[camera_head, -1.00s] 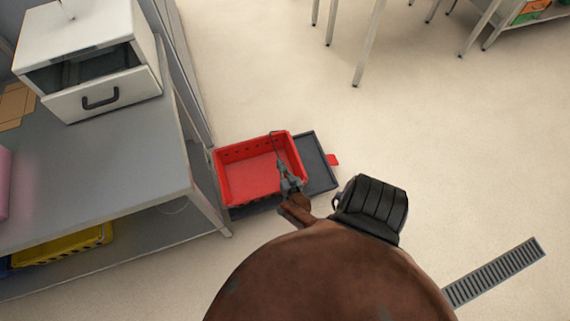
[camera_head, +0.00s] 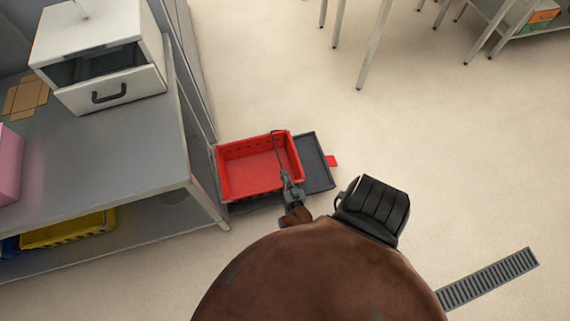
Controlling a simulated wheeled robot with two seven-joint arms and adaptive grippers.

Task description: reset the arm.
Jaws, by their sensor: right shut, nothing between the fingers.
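My right gripper (camera_head: 286,178) shows small and grey in the head view, beyond the large brown part of my own body. Its fingers look shut, with nothing held. It appears over the lower right side of a red crate (camera_head: 222,183); I cannot tell its height above the crate. My left gripper is not in view.
The red crate looks empty and is on a dark grey platform (camera_head: 315,163) with a red tab. To the left stands a grey bench (camera_head: 110,175) with a white drawer unit (camera_head: 105,55) and a pink object (camera_head: 8,165); a yellow bin (camera_head: 70,230) sits below. Open floor lies right.

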